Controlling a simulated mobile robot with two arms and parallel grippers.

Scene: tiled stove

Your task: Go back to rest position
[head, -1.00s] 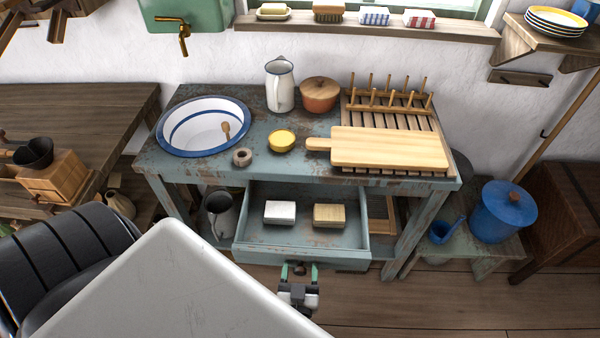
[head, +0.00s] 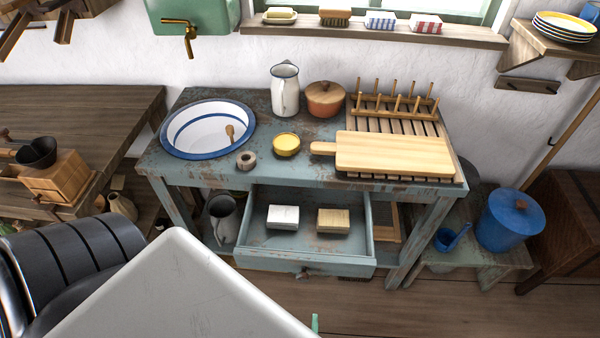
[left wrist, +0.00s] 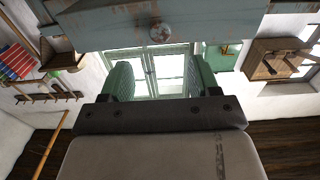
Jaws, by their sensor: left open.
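My left gripper (left wrist: 161,78) shows in the left wrist view with its two green fingers spread wide and nothing between them. In the head view only a green fingertip (head: 315,323) shows past my pale arm link; the rest is hidden. The drawer (head: 303,264) of the worn blue table stands pulled out, holding a white block (head: 283,217) and a tan block (head: 333,221). The fingertip is below the drawer front in the picture, apart from its knob (head: 303,273). The knob also shows in the left wrist view (left wrist: 159,32). My right gripper is not in view.
The table (head: 262,178) carries a basin (head: 207,135), a jug (head: 285,92), a lidded pot (head: 325,99), a yellow bowl (head: 286,145) and a cutting board (head: 393,154). A blue pot (head: 508,222) stands on a low stool at right. Floor (head: 430,310) is clear in front.

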